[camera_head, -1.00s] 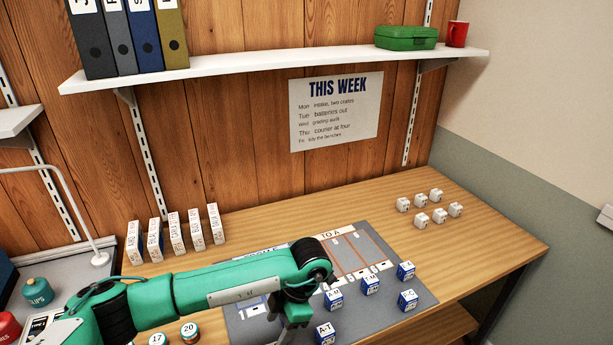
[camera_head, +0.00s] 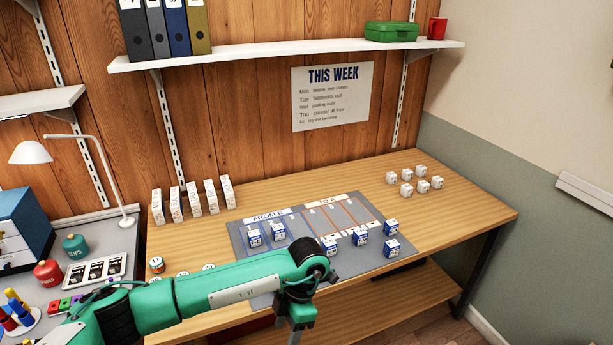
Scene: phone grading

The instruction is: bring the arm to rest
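My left arm, green with black joints, comes in from the lower left and reaches across the front of the workbench (camera_head: 452,207). Its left gripper (camera_head: 297,335) points down at the bottom of the view, by the bench's front edge. The fingertips are cut off or too dark to read, and I see nothing clearly held. My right gripper is not in view. Behind the arm lies a grey mat (camera_head: 290,225) with marked columns. Blue-and-white blocks stand on it, two at the left (camera_head: 254,238) and several along its right part (camera_head: 360,237).
Several white cubes (camera_head: 406,189) stand at the back right. A row of upright white boxes (camera_head: 192,198) stands at the back left. Small round tins (camera_head: 157,265) sit near the arm. A lamp (camera_head: 31,153) and canisters (camera_head: 47,273) are on the left bench.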

